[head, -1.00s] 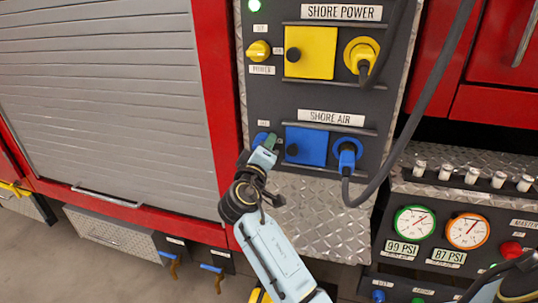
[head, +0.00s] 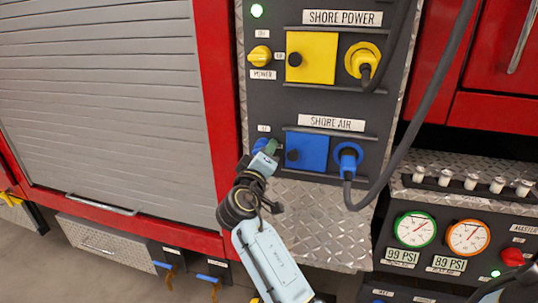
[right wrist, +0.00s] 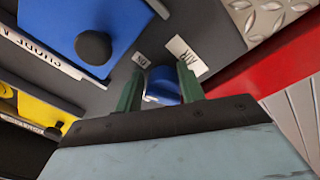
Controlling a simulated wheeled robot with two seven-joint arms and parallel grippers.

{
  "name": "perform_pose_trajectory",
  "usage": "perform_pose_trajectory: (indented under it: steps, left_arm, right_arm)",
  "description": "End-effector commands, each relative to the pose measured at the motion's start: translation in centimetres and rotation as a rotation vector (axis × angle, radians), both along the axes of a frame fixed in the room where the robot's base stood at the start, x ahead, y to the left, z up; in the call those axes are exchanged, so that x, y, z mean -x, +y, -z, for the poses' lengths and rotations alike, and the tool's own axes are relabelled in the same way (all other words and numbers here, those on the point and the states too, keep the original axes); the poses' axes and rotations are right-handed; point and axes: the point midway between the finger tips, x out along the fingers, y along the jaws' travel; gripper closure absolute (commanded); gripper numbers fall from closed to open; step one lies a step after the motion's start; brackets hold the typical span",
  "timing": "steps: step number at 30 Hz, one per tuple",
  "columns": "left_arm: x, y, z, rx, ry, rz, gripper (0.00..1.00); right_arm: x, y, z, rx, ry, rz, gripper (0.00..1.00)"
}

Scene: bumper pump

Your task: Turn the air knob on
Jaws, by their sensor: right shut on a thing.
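The blue air knob (right wrist: 163,88) sits on the dark panel by the AIR label (right wrist: 187,55) and a small ON label. In the head view it is mostly hidden at the left of the SHORE AIR section (head: 331,122). My right gripper (head: 268,148) is at the knob, and its green fingers (right wrist: 158,88) are shut on it from both sides in the right wrist view. How far the knob is turned cannot be made out. My left gripper is not in view.
A blue square cover (head: 306,152) and a blue plug (head: 348,160) with a hanging dark cable (head: 415,125) are right of the knob. A yellow power knob (head: 259,55) and yellow cover (head: 312,56) are above. Gauges (head: 467,237) stand lower right.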

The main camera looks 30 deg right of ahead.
Motion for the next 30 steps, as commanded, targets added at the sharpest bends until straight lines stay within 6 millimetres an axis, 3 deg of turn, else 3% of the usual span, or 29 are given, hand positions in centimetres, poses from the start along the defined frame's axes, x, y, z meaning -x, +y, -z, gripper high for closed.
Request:
perform_pose_trajectory:
  steps: [1, 11, 12, 16, 25, 30]
  left_arm:
    - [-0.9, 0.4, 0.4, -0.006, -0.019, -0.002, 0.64]
    - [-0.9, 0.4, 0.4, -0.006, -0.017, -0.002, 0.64]
    - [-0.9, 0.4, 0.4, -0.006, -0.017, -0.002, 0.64]
    - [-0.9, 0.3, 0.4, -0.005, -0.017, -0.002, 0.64]
    - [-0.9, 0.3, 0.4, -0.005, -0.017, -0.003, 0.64]
    - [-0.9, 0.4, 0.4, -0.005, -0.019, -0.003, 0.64]
  right_arm:
    - [-0.2, 0.2, -0.5, 0.012, -0.016, -0.009, 0.84]
    - [-0.2, 0.5, -0.6, 0.010, -0.017, -0.016, 0.84]
    - [-0.2, 0.6, -0.6, 0.010, -0.017, -0.016, 0.57]
    - [-0.2, 0.4, -0.4, 0.006, -0.013, -0.013, 0.42]
    - [0.0, 0.4, 0.0, 0.002, -0.006, -0.011, 0.42]
    - [1.3, 1.8, 0.2, -0.002, -0.005, -0.012, 0.42]
